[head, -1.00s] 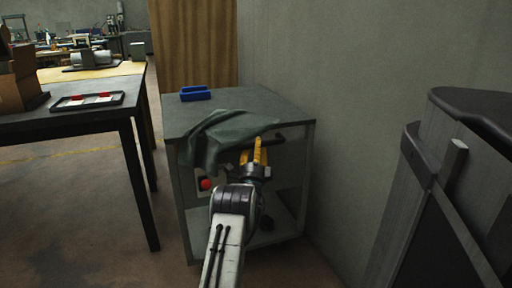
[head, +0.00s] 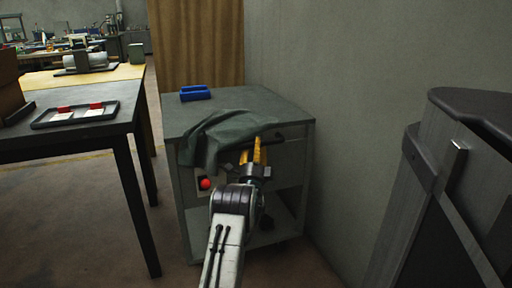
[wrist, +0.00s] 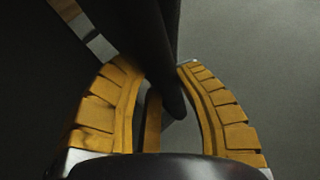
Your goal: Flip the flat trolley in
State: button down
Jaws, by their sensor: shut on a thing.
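The trolley (head: 180,226) is a grey box-shaped cart with an open lower shelf, standing upright ahead of me. A dark green cloth (head: 222,137) drapes over its top front edge and hangs down the front. The exact contact is partly dark. A red button (head: 205,183) shows on the trolley's front.
A blue open block (head: 195,93) lies on the trolley top. A dark table (head: 90,139) stands close on the left, with a black tray (head: 75,115) on it. A grey wall (head: 350,100) is close on the right. A brown curtain (head: 200,45) hangs behind.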

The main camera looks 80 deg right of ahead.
jog(key=shift+w+d, duration=0.1)
jog(key=c, duration=0.8)
grip_release()
jog(key=shift+c, duration=0.2)
jog(key=v, duration=1.2)
